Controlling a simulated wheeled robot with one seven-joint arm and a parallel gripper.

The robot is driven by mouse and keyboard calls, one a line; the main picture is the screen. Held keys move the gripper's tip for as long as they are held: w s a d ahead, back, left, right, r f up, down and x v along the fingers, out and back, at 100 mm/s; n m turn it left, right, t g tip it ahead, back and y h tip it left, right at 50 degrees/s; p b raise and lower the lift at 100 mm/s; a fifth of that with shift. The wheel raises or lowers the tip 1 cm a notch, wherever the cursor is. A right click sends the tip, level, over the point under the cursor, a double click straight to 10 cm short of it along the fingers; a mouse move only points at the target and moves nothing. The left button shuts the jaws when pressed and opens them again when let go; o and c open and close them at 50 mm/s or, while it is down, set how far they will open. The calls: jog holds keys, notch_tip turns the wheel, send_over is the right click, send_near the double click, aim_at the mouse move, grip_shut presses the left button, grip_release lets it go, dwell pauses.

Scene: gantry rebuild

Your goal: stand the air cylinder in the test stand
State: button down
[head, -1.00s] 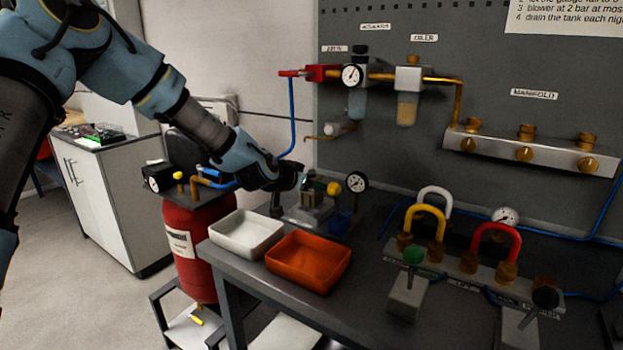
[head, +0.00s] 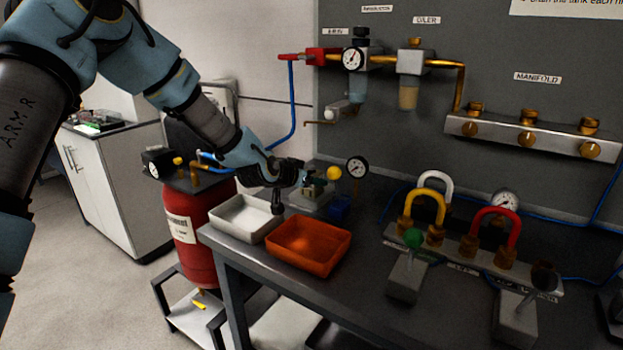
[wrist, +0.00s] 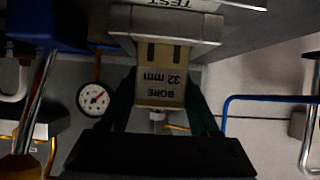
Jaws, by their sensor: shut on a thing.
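The air cylinder (wrist: 161,90), a pale tan body marked "BORE 32 mm", sits between the dark green fingers of my gripper (wrist: 160,78) in the wrist view. My gripper is shut on it. The grey test stand (wrist: 182,22), with a "TEST" label, is right at the cylinder's far end in that view. Whether the cylinder is inside the stand or only against it, I cannot tell. In the head view my gripper (head: 302,179) is low over the stand (head: 313,202) at the back of the bench and hides most of the cylinder.
A white tray (head: 233,230) and an orange tray (head: 325,264) lie in front. Hose fittings and valves (head: 411,238) fill the right side.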

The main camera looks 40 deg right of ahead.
jog(key=shift+r, duration=0.1)
jog(key=shift+c, duration=0.2)
grip_release()
jog(key=shift+a, duration=0.1)
jog(key=b+v, duration=0.3)
jog(key=v, duration=0.7)
jog(key=shift+a, duration=0.25)
jog(key=shift+r, duration=0.1)
